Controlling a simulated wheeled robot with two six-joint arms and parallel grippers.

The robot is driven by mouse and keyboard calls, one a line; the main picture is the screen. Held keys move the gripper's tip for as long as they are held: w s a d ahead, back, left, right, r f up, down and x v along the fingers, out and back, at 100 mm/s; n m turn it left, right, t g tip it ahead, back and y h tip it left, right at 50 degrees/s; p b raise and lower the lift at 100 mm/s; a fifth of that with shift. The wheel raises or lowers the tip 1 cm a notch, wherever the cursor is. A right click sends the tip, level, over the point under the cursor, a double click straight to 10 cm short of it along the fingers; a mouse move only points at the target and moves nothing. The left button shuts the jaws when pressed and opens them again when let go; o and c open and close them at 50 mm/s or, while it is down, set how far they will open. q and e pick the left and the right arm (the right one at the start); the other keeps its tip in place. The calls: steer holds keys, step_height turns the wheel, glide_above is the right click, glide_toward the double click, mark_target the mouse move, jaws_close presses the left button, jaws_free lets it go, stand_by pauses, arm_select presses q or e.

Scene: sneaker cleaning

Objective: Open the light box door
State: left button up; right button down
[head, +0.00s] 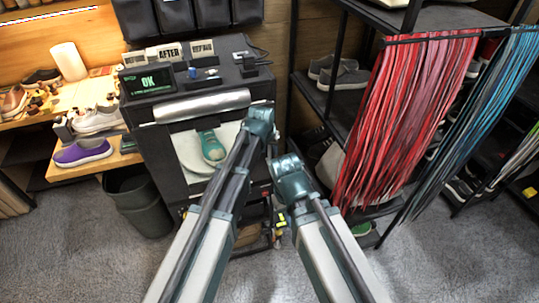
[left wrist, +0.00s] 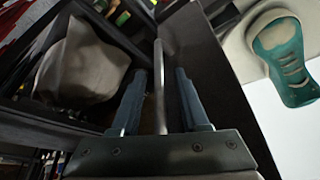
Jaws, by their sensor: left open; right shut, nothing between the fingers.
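The light box (head: 165,142) is the black cabinet at centre left, with a teal sneaker (head: 211,146) on white inside its front. In the left wrist view the sneaker (left wrist: 284,58) shows at upper right, beside a dark panel (left wrist: 222,75). My left gripper (head: 262,122) is at the box's right front edge; its fingers are hidden in the head view. In the left wrist view, its open fingers (left wrist: 160,95) stand either side of an upright grey bar (left wrist: 159,62), apparently the door handle. I cannot tell whether they touch it. My right gripper (head: 290,178) is lower right, shut and empty.
A shelf rack with red strips (head: 405,110) and blue strips (head: 475,110) stands close on the right. A dark bin (head: 138,198) is left of the box, below a wooden bench with a purple shoe (head: 83,153). Carpet is clear in front.

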arm_select(q)
jaws_close()
stand_by(1.5)
